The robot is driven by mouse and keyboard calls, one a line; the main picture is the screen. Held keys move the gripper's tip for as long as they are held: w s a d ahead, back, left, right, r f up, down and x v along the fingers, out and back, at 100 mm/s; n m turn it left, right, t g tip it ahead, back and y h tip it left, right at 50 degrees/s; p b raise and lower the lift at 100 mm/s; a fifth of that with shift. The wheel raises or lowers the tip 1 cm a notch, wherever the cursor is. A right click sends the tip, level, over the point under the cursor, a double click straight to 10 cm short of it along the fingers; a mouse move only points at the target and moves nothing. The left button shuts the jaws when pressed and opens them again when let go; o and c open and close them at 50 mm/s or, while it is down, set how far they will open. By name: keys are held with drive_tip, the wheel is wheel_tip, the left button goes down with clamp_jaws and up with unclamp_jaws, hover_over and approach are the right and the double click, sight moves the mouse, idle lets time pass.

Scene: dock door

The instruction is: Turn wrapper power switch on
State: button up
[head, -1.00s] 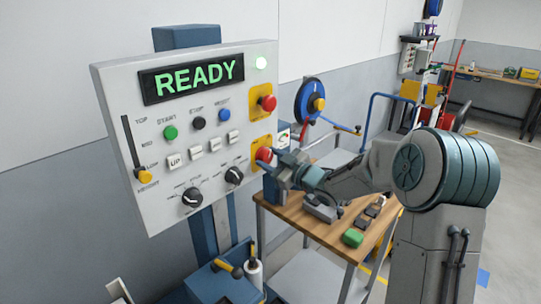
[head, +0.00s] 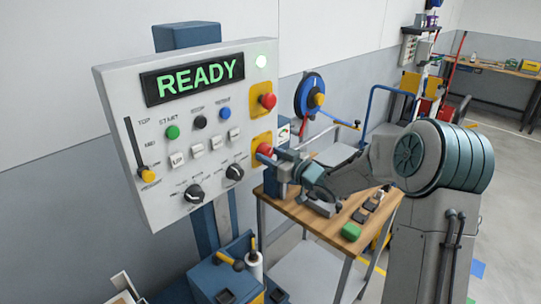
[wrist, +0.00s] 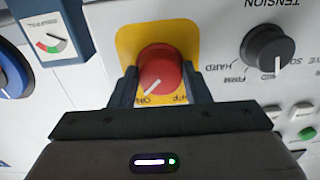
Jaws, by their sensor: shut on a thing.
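The wrapper power switch is a red rotary knob (wrist: 161,70) on a yellow plate (wrist: 125,42) at the panel's lower right edge. In the wrist view its white pointer mark slants down toward the ON label, with OFF to the right of it. My gripper (wrist: 160,80) has one finger on each side of the knob and is shut on it. In the head view the knob (head: 264,150) is partly covered by my gripper (head: 276,156).
Another red button (head: 268,101) on a yellow plate sits above the switch. A black TENSION knob (wrist: 269,47) is beside it. A gauge box (wrist: 50,35) is close to the panel.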

drive_tip(key=o, duration=1)
drive_tip(key=b+v, duration=0.3)
drive_tip(key=v, duration=1)
drive_tip(key=shift+s+d, duration=0.25)
drive_tip(key=shift+d, duration=0.05)
